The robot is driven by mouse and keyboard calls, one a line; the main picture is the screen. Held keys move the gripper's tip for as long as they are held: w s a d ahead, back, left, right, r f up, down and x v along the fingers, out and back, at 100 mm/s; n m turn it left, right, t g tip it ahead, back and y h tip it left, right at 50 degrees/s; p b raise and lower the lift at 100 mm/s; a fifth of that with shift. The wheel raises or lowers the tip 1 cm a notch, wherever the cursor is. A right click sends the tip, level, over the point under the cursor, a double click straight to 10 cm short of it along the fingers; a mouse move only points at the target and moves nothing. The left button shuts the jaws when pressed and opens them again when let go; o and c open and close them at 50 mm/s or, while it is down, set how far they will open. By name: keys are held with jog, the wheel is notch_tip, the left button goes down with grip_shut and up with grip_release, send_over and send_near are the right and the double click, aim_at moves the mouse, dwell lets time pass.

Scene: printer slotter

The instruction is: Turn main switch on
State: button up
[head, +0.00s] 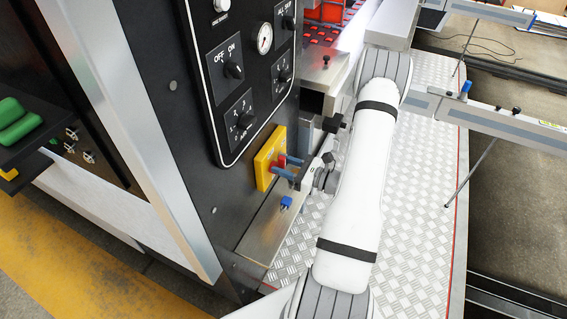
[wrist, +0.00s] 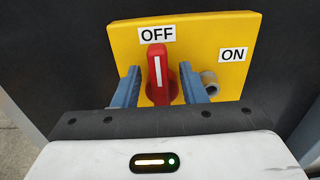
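The main switch is a red knob (wrist: 160,75) on a yellow plate (wrist: 222,35) in the wrist view. Its white line stands upright and points at the OFF label (wrist: 157,34). The ON label (wrist: 233,55) is up and to the right. My gripper (wrist: 160,70) has its two blue fingers on either side of the knob. A gap shows at the left finger; the right finger is close to the knob, and I cannot tell if it touches. In the head view, the yellow plate (head: 265,157) is low on the black panel, with my gripper (head: 284,166) at it.
A control panel (head: 240,90) with black rotary knobs and a gauge (head: 264,38) is above the switch. A metal ledge (head: 262,228) with a small blue part (head: 286,203) lies below. Silver tread plate (head: 415,215) lies to the right.

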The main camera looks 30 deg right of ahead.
jog(key=shift+w+a, duration=0.15)
jog(key=shift+w, duration=0.05)
grip_shut()
dwell(0.3)
